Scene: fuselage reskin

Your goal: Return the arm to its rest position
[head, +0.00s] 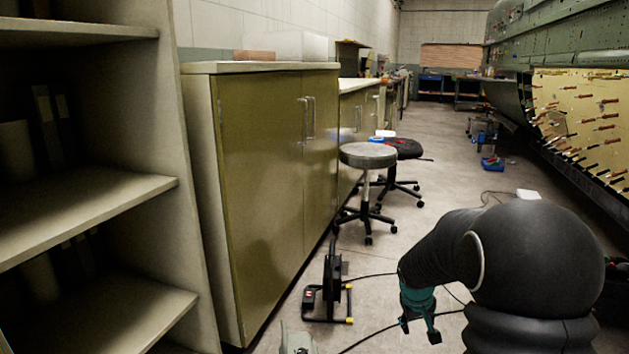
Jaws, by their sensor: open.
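My arm (530,262) is at the lower right of the head view, with its large dark rounded joint close to the camera. The arm bends over to the left and then down. My gripper (419,330) is at its end, teal with dark fingertips, pointing down over the concrete floor. Its two fingertips are apart, with no object visible between them. The upper part of the gripper is partly hidden behind the arm link.
An open shelf unit (90,205) stands close on the left, beside an olive cabinet (262,165). Two wheeled stools (368,155) stand before the counter. A black cable reel (332,285) and cables lie on the floor left of my gripper. The fuselage (580,125) lines the right.

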